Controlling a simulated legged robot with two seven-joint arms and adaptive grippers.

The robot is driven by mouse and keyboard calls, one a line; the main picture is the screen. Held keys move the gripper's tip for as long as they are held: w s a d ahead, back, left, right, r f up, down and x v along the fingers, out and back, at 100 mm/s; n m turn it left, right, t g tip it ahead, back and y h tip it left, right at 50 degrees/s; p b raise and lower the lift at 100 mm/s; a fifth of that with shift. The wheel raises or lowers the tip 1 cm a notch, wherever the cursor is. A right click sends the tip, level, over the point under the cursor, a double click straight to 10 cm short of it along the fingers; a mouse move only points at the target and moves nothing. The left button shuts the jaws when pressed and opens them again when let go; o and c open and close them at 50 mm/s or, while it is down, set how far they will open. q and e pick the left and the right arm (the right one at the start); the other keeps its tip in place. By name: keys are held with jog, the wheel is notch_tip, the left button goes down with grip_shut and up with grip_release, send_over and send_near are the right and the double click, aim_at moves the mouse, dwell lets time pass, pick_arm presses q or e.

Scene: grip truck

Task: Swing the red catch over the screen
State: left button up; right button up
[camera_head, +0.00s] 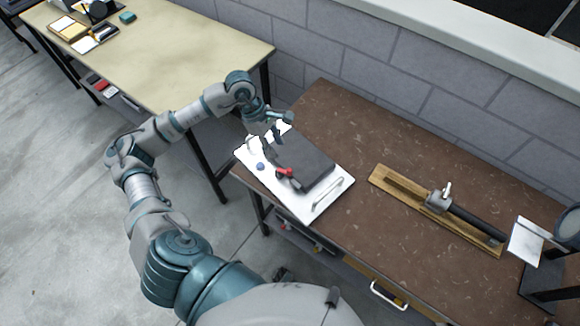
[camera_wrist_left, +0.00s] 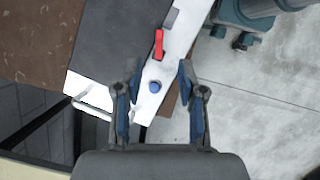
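The red catch (camera_head: 284,171) sits at the front edge of a dark grey screen (camera_head: 303,160) on a white board (camera_head: 318,207). In the left wrist view the red catch (camera_wrist_left: 159,43) lies along the white strip beside the dark screen (camera_wrist_left: 115,40). A blue knob (camera_wrist_left: 155,86) stands on the white strip below the catch; it also shows in the head view (camera_head: 260,166). My left gripper (camera_wrist_left: 157,68) is open and empty, with its fingers spread either side of the knob in that picture. In the head view this gripper (camera_head: 272,143) hangs over the board's left part. My right gripper is not in view.
The board lies on the left end of a brown table (camera_head: 350,130). A wooden plank (camera_head: 405,196) with a clamp and black bar lies to the right. White handles (camera_head: 328,193) rise from the board. A beige table (camera_head: 190,55) stands at the left. A grey wall runs behind.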

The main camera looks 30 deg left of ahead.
aim_at(288, 169)
pick_arm(q)
jog(key=x, duration=1)
jog(key=shift+w+f, duration=0.1)
jog(key=shift+f, duration=0.2)
jog(key=shift+d+f, duration=0.35)
jog(key=shift+f, duration=0.1)
jog(key=shift+a, duration=0.15)
jog(key=shift+a, duration=0.25)
grip_shut()
